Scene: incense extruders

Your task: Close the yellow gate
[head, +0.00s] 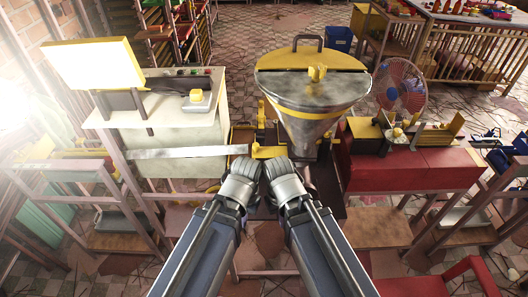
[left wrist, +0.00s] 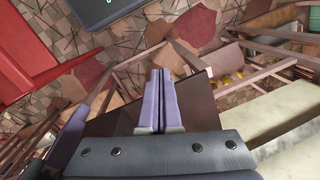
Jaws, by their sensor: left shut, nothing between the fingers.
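A yellow piece (head: 268,151), which looks like the gate, sits at the foot of the metal hopper (head: 313,115), at the left of its narrow end. Its exact position, open or shut, is not clear. My left gripper (head: 246,163) is just below and left of this piece in the head view; contact cannot be told. In the left wrist view my left gripper (left wrist: 157,72) has its fingers together with nothing between them. My right gripper (head: 280,162) is beside it, just below the yellow piece; its fingers are too small to judge.
The hopper has a yellow-and-steel lid (head: 312,61) with a handle. A white machine (head: 165,115) with a screen stands left. A red cabinet (head: 420,168) with a fan (head: 401,86) stands right. A pale bar (head: 188,152) reaches toward the hopper's base. A dark surface (left wrist: 204,105) lies under my left gripper.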

